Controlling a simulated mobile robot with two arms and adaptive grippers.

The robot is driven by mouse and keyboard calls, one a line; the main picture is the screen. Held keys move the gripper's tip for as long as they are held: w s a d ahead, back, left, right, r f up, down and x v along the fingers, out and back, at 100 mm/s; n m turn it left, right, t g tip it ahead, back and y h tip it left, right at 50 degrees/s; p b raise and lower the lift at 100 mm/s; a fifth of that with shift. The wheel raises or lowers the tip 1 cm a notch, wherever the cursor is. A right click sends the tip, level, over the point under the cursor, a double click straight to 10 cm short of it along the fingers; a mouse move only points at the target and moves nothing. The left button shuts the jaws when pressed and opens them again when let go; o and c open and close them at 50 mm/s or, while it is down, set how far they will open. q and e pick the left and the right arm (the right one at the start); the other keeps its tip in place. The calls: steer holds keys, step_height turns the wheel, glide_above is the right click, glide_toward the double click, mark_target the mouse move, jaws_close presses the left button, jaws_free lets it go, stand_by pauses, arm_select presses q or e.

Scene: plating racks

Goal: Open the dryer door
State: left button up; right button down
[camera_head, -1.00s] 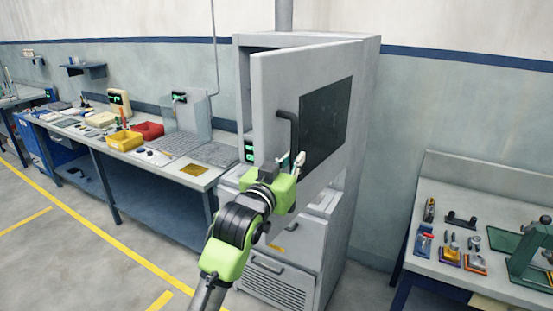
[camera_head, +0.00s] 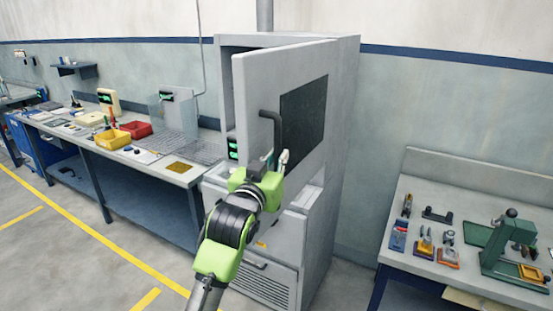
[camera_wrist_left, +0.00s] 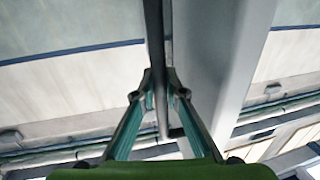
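The dryer is a tall grey cabinet (camera_head: 345,130) against the wall. Its door (camera_head: 252,95), with a dark window (camera_head: 303,120), stands ajar, showing a dark gap at the upper left. The black bar handle (camera_head: 270,114) is on the door's left part; it also runs down the middle of the left wrist view (camera_wrist_left: 154,40). My left gripper (camera_head: 276,160) is at the handle's lower part. In the left wrist view its two fingers (camera_wrist_left: 159,84) close in on both sides of the bar and appear to hold it. My right gripper is not in view.
A long workbench (camera_head: 180,169) with red and yellow bins stands left of the dryer. A grey table (camera_head: 430,250) with small tools and a green press (camera_head: 510,245) stands at the right. Open floor (camera_head: 90,265) lies at the front left.

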arm_select(q)
steer(key=o, duration=0.3)
steer(key=shift+d+r, duration=0.1)
steer(key=shift+r, duration=0.25)
steer(key=shift+o, duration=0.2)
steer(key=shift+d+f, duration=0.1)
steer(key=v, duration=1.1)
steer(key=shift+s+f, duration=0.15)
steer(key=shift+s, duration=0.25)
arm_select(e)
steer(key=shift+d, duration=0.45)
